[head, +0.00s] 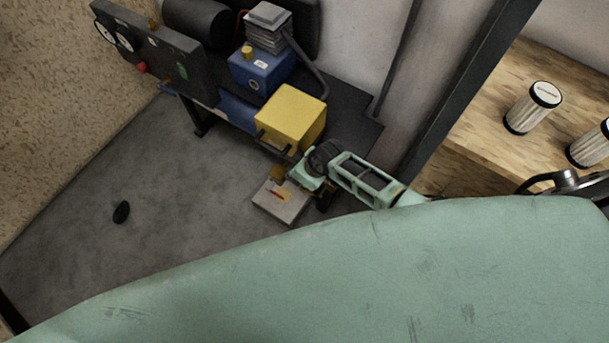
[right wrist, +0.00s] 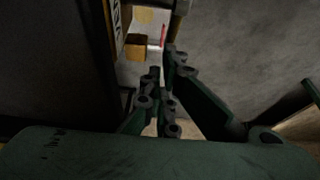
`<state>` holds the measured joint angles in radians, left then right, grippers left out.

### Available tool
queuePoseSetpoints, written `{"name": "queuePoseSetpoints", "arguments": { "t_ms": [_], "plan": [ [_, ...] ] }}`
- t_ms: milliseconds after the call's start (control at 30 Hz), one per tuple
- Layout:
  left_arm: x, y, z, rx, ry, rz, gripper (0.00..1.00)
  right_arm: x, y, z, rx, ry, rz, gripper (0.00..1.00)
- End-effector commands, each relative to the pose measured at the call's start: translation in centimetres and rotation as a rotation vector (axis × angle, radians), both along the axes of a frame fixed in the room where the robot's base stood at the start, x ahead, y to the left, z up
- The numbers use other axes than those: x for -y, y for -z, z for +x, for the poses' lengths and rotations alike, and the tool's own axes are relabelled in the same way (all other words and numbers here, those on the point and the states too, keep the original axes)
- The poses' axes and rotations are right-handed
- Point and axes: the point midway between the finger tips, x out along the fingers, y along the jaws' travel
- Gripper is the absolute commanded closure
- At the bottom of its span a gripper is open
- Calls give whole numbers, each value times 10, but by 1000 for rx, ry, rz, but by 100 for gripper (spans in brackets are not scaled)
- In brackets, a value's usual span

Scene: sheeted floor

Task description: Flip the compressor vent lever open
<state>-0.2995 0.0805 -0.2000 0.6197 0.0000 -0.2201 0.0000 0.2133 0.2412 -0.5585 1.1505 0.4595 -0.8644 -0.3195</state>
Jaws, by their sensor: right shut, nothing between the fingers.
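The compressor (head: 240,85) stands at the upper middle of the head view, with a blue unit and a yellow box. Below the yellow box is a pale plate (head: 268,205) with a small brass block (head: 277,174) and a thin red piece, which may be the vent lever. In the right wrist view the brass block (right wrist: 137,46) and the red piece (right wrist: 163,35) lie beyond my fingertips. My right gripper (head: 292,186) is beside the block, and its fingers (right wrist: 160,80) are shut and empty. I cannot tell whether it touches the lever. My left gripper is not in view.
The yellow box (head: 291,116) is close to my right gripper. A gauge panel (head: 150,50) stands at the upper left. A small black object (head: 121,212) lies on the otherwise clear grey floor. A wooden bench (head: 480,110) with white cylindrical filters (head: 530,112) is at right.

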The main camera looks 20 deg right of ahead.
Motion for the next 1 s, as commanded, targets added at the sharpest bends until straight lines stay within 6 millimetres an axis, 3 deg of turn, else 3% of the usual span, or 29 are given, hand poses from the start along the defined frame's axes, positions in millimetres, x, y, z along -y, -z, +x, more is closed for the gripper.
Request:
{"name": "queuePoseSetpoints", "arguments": {
  "t_ms": [267, 800, 1000],
  "plan": [
    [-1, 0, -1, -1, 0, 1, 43, 3, -10, -3, 2, 0, 0, 100],
    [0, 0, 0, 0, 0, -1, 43, 24, -96, -29, 2, 0, -1, 100],
    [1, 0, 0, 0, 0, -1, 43, 28, -110, -35, 0, 0, 0, 100]
  ]
}}
